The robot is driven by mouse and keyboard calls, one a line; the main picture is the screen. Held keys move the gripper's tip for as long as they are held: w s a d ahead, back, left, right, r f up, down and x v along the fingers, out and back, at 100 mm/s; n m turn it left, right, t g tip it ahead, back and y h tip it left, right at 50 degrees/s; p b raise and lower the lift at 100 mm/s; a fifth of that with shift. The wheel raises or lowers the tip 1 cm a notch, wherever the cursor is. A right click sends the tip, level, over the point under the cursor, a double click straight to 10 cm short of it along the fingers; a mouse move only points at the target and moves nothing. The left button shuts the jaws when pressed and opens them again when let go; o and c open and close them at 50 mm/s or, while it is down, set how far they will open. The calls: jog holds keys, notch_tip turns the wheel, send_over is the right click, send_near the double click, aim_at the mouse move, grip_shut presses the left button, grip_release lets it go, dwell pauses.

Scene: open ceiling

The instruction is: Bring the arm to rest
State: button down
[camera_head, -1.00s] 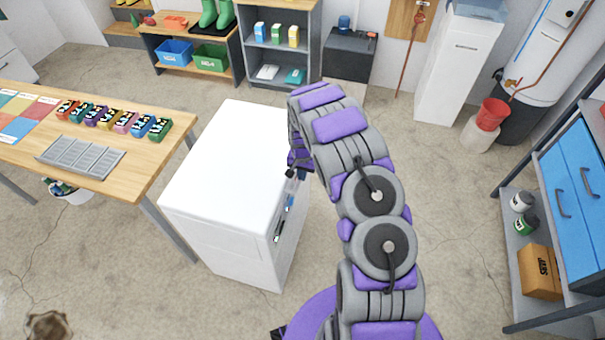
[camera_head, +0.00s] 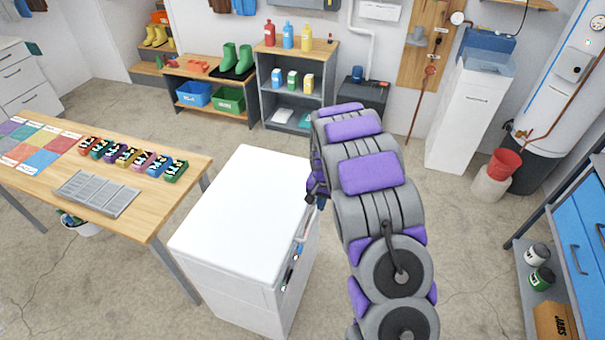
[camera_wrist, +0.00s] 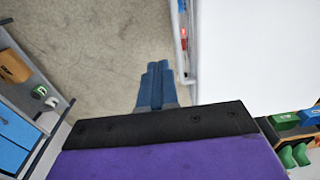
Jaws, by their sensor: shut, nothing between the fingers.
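My arm rises in front of the body camera, its grey and purple links bent over at the top. In the wrist view my gripper (camera_wrist: 157,84) shows as two blue fingers shut together with nothing between them. They point over bare floor beside the white cabinet (camera_wrist: 255,55). In the head view the gripper end is mostly hidden behind my arm, near the right edge of the white cabinet (camera_head: 235,220). I cannot tell from the head view how far the fingers are from the cabinet's side.
A wooden table (camera_head: 170,210) with small coloured boxes and a grey tray (camera_head: 97,193) stands at left. A shelf with blue drawers (camera_head: 583,225) stands at right. Red bucket (camera_head: 502,170) and white unit (camera_head: 463,125) are behind. Floor right of my arm is clear.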

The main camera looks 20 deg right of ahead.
jog(key=s+a+r+n+g, duration=0.1)
jog(key=s+a+r, duration=0.2)
jog(key=s+r, duration=0.5)
jog(key=s+a+r+n, duration=0.2)
jog(key=s+a+r, duration=0.1)
jog(key=s+r, duration=0.55)
jog(key=s+a+r+n, duration=0.2)
jog(key=s+r, duration=0.1)
jog(key=s, duration=0.9)
jog(key=s+a+r+n+g, duration=0.1)
jog(key=s+a+r+n, duration=0.1)
jog(key=s, duration=1)
jog(key=shift+s+a+r+b, duration=0.35)
jog(key=shift+a+r+b, duration=0.15)
jog(key=shift+r, duration=0.15)
